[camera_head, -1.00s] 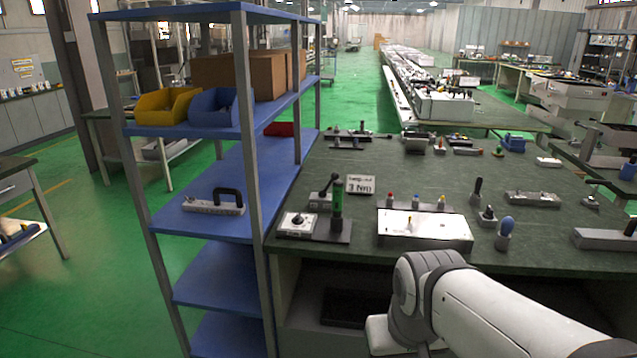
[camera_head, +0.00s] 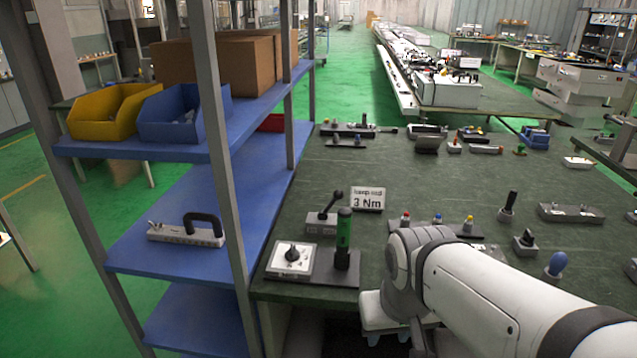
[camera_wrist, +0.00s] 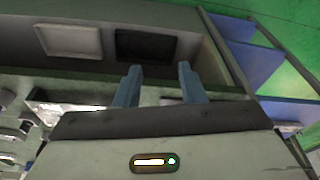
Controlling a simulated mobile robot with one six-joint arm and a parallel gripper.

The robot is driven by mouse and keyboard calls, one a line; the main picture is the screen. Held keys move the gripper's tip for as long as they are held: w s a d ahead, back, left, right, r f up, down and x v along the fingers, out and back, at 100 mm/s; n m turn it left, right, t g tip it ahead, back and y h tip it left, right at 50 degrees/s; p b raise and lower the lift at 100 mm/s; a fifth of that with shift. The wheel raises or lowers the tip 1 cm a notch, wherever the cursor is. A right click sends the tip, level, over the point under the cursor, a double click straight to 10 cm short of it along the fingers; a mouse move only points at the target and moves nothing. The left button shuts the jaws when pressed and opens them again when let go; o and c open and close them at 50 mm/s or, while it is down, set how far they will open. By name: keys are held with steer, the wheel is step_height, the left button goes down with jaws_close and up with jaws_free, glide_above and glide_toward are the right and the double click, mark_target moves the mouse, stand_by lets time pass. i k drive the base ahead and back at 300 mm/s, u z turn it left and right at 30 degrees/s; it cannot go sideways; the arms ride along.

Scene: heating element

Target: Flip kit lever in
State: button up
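A small lever with a black ball-ended handle (camera_head: 330,204) stands tilted on a grey block (camera_head: 321,224) at the bench's left end. In front of it a dark plate (camera_head: 316,280) bears a white box with a black knob (camera_head: 292,259) and an upright green cylinder (camera_head: 344,229). I cannot tell for sure which of these is the kit lever. My gripper shows in the wrist view (camera_wrist: 158,80), its two fingers apart with nothing between them. In the head view my arm is at the bench's front edge, right of the plate and well apart from the lever.
A blue shelf rack (camera_head: 180,265) stands left of the bench, its grey post close to the plate. A sign reading 3 Nm (camera_head: 368,199) stands behind the green cylinder. Red, blue and yellow-topped pieces (camera_head: 438,221) stand beyond my arm. The bench's middle (camera_head: 420,180) is mostly clear.

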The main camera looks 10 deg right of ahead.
mark_target(337, 194)
steer(key=z, duration=0.35)
steer(key=k, duration=1.35)
steer(key=z, duration=0.05)
steer(key=i, duration=0.8)
steer(key=u, duration=0.35)
steer(key=i, duration=1.2)
steer(key=z, duration=0.85)
